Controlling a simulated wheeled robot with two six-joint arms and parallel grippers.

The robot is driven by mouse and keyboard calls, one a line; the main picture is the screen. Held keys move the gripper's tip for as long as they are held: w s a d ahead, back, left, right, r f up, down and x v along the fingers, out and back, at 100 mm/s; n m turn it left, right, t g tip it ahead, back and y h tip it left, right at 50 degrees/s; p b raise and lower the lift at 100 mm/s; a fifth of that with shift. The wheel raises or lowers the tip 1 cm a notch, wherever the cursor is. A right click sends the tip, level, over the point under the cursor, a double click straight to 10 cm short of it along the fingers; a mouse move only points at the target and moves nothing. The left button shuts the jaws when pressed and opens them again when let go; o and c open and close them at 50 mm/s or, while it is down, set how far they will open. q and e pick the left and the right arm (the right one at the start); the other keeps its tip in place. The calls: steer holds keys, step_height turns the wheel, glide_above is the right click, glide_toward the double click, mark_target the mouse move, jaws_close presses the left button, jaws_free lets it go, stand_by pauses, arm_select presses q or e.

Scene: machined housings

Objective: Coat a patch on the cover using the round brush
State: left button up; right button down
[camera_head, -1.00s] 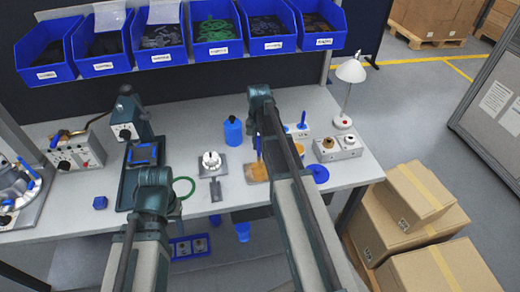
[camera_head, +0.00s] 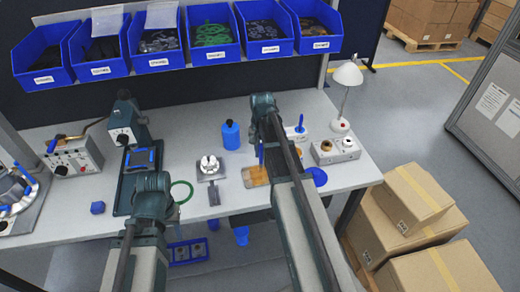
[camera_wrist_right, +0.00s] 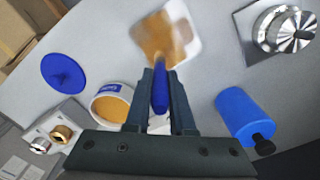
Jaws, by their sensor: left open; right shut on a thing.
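The cover (camera_head: 248,181) is a small pale plate on the bench. An orange coat lies over much of its face; it shows blurred in the right wrist view (camera_wrist_right: 187,17). My right gripper (camera_head: 262,142) is shut on the round brush, whose blue handle (camera_wrist_right: 160,90) stands between the fingers. The brush (camera_head: 261,154) points down at the cover; its tip blurs into the orange, so I cannot tell whether it touches. A round pot of orange coating (camera_wrist_right: 110,106) stands beside the gripper. My left gripper (camera_head: 153,190) is over the bench's front left, its fingers mostly hidden.
A blue bottle (camera_head: 230,135) and a silver machined part (camera_head: 210,166) stand left of the cover. A blue disc (camera_head: 318,177) and a grey box with knobs (camera_head: 336,150) are to its right. A lamp (camera_head: 347,80) stands behind. Blue bins (camera_head: 209,50) hang above the bench.

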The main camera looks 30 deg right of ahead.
steer(key=shift+s+a, duration=0.2)
steer(key=shift+s, duration=0.65)
steer(key=s, duration=0.3)
steer(key=shift+s+a, duration=0.4)
steer(key=shift+w+d, duration=0.3)
steer(key=shift+w, duration=1.05)
steer(key=shift+w+d, duration=0.3)
steer(key=shift+w, duration=1)
steer(key=shift+w+d, duration=0.3)
steer(key=shift+w, duration=1.05)
steer(key=shift+s+a, duration=0.35)
steer(key=shift+s, duration=0.3)
steer(key=shift+s+a, duration=0.35)
steer(key=shift+s, duration=0.25)
steer(key=shift+s+a, duration=0.35)
steer(key=shift+s, duration=0.3)
steer(key=shift+s, duration=0.1)
